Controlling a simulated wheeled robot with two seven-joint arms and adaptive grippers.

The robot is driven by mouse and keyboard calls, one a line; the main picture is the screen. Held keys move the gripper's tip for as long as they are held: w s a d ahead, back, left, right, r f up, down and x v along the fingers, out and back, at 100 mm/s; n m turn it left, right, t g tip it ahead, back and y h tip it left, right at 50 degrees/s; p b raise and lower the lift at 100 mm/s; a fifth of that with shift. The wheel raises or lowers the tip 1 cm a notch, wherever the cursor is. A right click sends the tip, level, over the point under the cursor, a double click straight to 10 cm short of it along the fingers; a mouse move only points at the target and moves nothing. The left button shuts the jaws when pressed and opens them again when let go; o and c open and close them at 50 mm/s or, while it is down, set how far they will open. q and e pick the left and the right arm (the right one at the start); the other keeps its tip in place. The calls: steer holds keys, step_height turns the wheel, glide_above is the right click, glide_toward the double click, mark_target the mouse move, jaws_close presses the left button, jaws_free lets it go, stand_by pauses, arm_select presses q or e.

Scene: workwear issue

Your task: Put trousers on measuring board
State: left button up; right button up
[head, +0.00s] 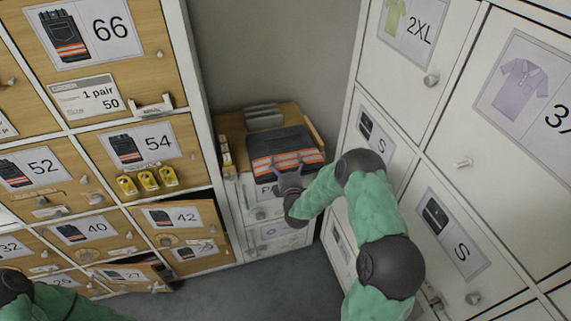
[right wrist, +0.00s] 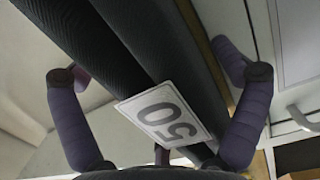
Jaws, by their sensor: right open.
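The folded dark trousers (head: 280,140) with orange and pale bands lie on a wooden surface, apparently the measuring board (head: 232,128), on the low cabinet at the back. My right gripper (head: 288,168) is at their front edge. In the right wrist view the trousers (right wrist: 120,50) show as dark ribbed folds with a white "50" tag (right wrist: 168,115). The open fingers of my right gripper (right wrist: 155,90) stand on either side of the folds, with gaps visible. The contact under the trousers is hidden. My left gripper is out of view.
A grey block (head: 263,117) stands behind the trousers. Wooden numbered lockers (head: 135,145) rise on the left, with the 42 door (head: 182,218) ajar. White lockers (head: 450,160) stand close on the right. Grey floor (head: 240,290) is clear below.

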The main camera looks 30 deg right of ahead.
steer(key=p+v, duration=0.3)
steer(key=v, duration=0.9)
steer(key=s+a+f+m+g+y, duration=0.3)
steer(key=a+f+m+g+y, duration=0.35)
steer(key=a+f, duration=0.65)
steer(key=s+a+f+m+g+y, duration=0.1)
steer(key=s+a+f+m+g, duration=0.1)
steer(key=s, duration=0.4)
steer(key=s+a+f+m+g+y, duration=0.1)
steer(key=s+a+f+m+g, duration=0.1)
steer(key=s+a+m+g, duration=0.2)
steer(key=s+a+f+m+g+y, duration=0.2)
steer(key=s+a+f+m+g, duration=0.1)
steer(key=s, duration=0.7)
steer(key=shift+a+g, duration=0.45)
steer(key=shift+a, duration=0.75)
steer(key=shift+m, duration=0.25)
